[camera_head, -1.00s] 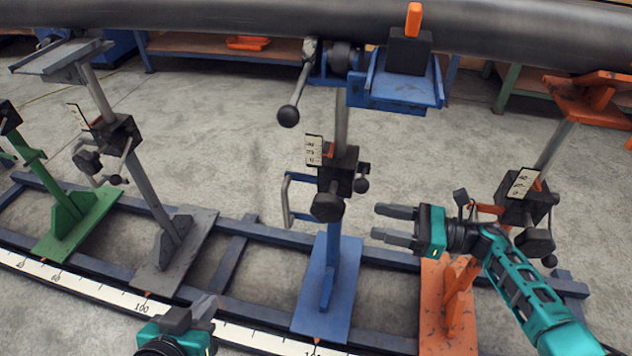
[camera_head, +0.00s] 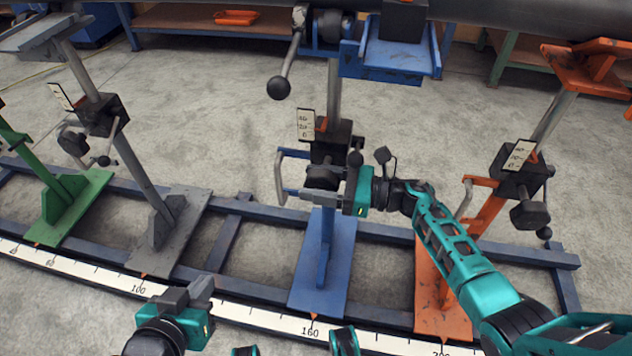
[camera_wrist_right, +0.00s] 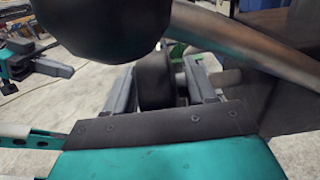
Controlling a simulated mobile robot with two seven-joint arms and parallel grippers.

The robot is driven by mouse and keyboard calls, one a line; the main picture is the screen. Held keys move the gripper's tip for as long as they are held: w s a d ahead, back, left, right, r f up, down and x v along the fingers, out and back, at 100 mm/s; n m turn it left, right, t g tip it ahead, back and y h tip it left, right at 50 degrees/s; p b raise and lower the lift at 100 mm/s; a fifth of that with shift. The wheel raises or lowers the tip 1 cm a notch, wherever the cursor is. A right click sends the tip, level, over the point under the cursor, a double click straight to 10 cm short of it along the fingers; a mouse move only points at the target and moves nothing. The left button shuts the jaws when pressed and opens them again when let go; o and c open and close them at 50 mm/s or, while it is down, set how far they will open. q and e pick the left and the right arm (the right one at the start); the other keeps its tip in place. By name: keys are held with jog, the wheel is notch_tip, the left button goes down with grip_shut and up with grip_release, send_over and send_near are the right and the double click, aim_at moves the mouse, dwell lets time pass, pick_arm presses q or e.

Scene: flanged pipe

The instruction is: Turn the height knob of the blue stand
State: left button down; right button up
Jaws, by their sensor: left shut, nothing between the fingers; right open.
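The blue stand (camera_head: 325,262) stands in the middle of the head view, with a black clamp block and a white height scale (camera_head: 305,125) on its post. Its dark height knob (camera_head: 321,177) sticks out from the block. My right gripper (camera_head: 328,188) is at this knob, coming from the right. In the right wrist view the dark round knob (camera_wrist_right: 153,80) sits between the two open fingers (camera_wrist_right: 160,88); contact cannot be told. My left gripper (camera_head: 198,292) is shut and empty, low in the head view, left of the blue stand's foot.
A lever with a black ball (camera_head: 278,88) hangs above, and a ball and bar (camera_wrist_right: 245,45) show close in the right wrist view. Grey (camera_head: 165,235), green (camera_head: 70,208) and orange stands (camera_head: 440,300) stand on the rails. The pipe (camera_head: 510,18) runs across the top.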

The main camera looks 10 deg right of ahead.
pick_arm(q)
jog(key=shift+w+r, duration=0.1)
jog(key=shift+r, duration=0.05)
pick_arm(e)
jog(key=shift+w+a, duration=0.1)
jog(key=shift+a, duration=0.05)
jog(key=shift+c, duration=0.2)
jog(key=c, duration=0.9)
jog(key=shift+r+h+p, duration=0.2)
jog(key=shift+h+p, duration=0.3)
jog(key=shift+p, duration=0.25)
jog(key=shift+g+h+p, duration=0.3)
jog(key=shift+g+p, duration=0.05)
jog(key=shift+g, duration=0.15)
jog(key=shift+f+h+p, duration=0.1)
jog(key=shift+h+p, duration=0.2)
jog(key=shift+p, duration=0.05)
jog(key=shift+f, duration=0.25)
pick_arm(q)
jog(key=shift+s+a+r, duration=0.3)
jog(key=shift+a+r, duration=0.15)
jog(key=shift+a, duration=0.05)
